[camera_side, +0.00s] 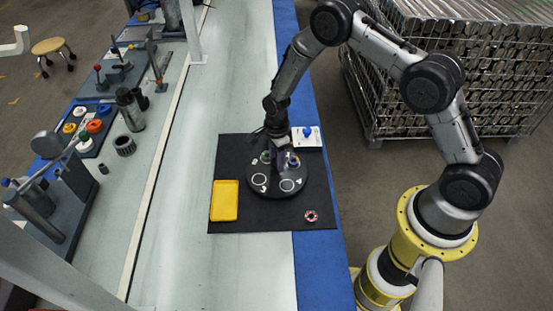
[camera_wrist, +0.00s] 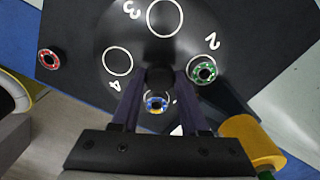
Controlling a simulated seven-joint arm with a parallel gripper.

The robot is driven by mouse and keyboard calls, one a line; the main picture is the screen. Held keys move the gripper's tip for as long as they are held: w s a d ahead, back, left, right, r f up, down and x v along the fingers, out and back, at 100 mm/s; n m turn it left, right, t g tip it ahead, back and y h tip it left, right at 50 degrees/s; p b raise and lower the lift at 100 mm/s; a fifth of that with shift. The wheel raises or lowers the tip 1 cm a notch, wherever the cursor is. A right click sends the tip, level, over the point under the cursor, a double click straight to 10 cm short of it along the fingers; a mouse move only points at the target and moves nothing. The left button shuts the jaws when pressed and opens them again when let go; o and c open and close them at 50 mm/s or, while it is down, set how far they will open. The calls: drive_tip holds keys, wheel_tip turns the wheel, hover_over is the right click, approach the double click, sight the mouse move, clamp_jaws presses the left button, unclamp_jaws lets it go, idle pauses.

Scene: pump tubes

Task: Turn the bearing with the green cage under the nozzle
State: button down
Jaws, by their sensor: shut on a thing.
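A round black turntable (camera_side: 274,189) with numbered spots lies on a black mat; it also shows in the wrist view (camera_wrist: 135,40). The bearing with the green cage (camera_wrist: 202,70) sits at spot 2; in the side view (camera_side: 265,157) it is partly covered by my arm. A blue-caged bearing (camera_wrist: 157,103) lies between my fingers' lower parts in the wrist view. My gripper (camera_wrist: 160,76) is shut on the dark centre knob (camera_wrist: 160,80). A yellow cylinder (camera_wrist: 248,140) is at the lower right of the wrist view; I cannot tell whether it is the nozzle.
A red-caged bearing (camera_side: 311,216) lies on the mat (camera_side: 270,220), off the turntable. A yellow tray (camera_side: 225,201) lies left of the turntable. A white plate with a blue part (camera_side: 308,142) is behind it on the right.

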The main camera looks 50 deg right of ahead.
sight(276, 161)
drive_tip(key=shift+m, duration=2.8)
drive_tip(key=shift+c, duration=2.1)
unclamp_jaws()
drive_tip(key=shift+r, duration=0.15)
wheel_tip(276, 161, up, 14)
drive_tip(key=shift+f, duration=0.2)
